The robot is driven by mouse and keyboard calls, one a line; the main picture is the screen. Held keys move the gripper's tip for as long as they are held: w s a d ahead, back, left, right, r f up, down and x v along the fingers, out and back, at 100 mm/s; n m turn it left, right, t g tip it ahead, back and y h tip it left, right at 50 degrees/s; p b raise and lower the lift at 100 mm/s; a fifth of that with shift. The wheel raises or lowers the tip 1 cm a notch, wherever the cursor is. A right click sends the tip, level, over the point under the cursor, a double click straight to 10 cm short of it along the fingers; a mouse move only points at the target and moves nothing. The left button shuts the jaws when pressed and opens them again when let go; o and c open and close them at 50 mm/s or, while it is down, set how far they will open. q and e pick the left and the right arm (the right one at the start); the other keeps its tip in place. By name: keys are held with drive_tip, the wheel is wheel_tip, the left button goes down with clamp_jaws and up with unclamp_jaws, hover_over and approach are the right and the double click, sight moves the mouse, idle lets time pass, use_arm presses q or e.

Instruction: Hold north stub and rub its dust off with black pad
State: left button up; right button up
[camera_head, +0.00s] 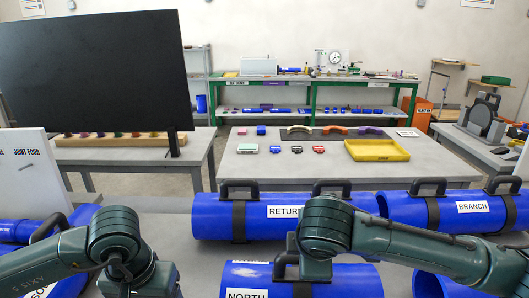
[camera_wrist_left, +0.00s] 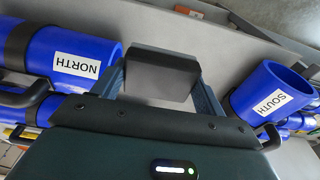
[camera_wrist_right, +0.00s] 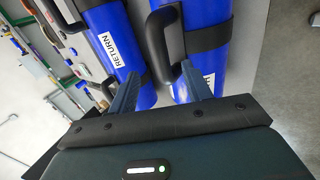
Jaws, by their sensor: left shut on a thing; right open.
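The north stub, a blue pipe (camera_head: 350,283) with a black strap and handle, lies at the bottom centre of the head view. It also shows in the left wrist view (camera_wrist_left: 98,48). My right gripper (camera_head: 312,268) is just above it. In the right wrist view its open fingers (camera_wrist_right: 160,90) point at the stub's black handle (camera_wrist_right: 160,42); contact is not clear. My left gripper (camera_wrist_left: 160,88) is shut on a dark block, the black pad (camera_wrist_left: 160,75), held apart from the north stub.
The return pipe (camera_head: 270,228) and branch pipe (camera_head: 460,222) lie behind the north stub. The south stub (camera_wrist_left: 272,92) lies on the other side of my left gripper. A table behind holds small parts and a yellow tray (camera_head: 377,158). A black screen (camera_head: 95,70) stands at left.

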drive_tip(key=shift+x, duration=3.9)
drive_tip(key=shift+c, duration=0.4)
clamp_jaws()
drive_tip(key=shift+s+f, duration=0.2)
